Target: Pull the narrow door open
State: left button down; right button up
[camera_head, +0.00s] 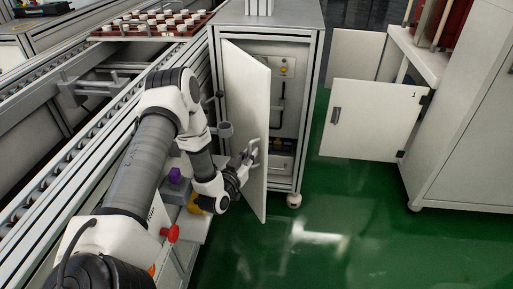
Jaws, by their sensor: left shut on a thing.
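The narrow door (245,120) is a tall white panel hinged at the left side of a grey cabinet (304,100). It stands partly open, swung out toward me, and the cabinet's inside with a panel and fittings shows to its right. My left gripper (251,150) is at the door's free edge, about mid-height, shut on what looks like the door's handle. The fingers partly hide the handle. My right gripper is not in view.
A conveyor (75,165) runs along the left, with a tray of small pots (150,30) at the back. A red button (171,233) sits near my left arm. Another white cabinet (465,140) with an open door (370,117) stands at right. The green floor (330,225) between is clear.

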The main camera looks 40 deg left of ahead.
pick_arm(q)
jog(key=shift+s+f, duration=0.1)
jog(key=shift+s, duration=0.05)
jog(key=c, duration=1.2)
grip_release()
